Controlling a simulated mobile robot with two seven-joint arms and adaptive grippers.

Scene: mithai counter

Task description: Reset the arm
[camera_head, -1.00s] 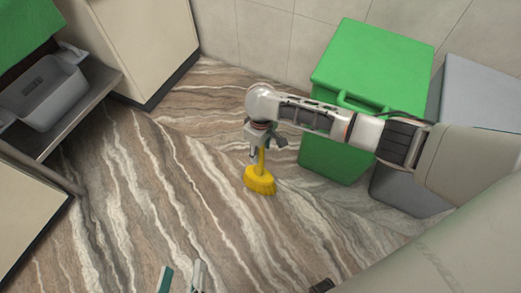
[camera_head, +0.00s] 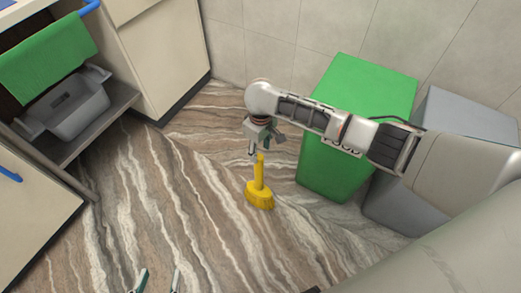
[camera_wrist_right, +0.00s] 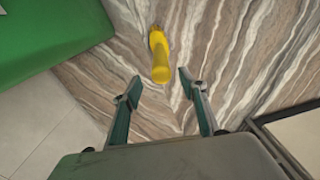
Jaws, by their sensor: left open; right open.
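My right gripper (camera_head: 266,146) is open and empty above a yellow brush (camera_head: 259,195). The brush stands on the floor with its handle up and its bristles down.
A green bin (camera_head: 330,180) and a grey bin (camera_head: 462,112) stand by the tiled wall, partly behind my right arm. At the left, a grey tub (camera_head: 68,112) sits on a low shelf under a green cloth (camera_head: 45,62). The streaked floor between is clear.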

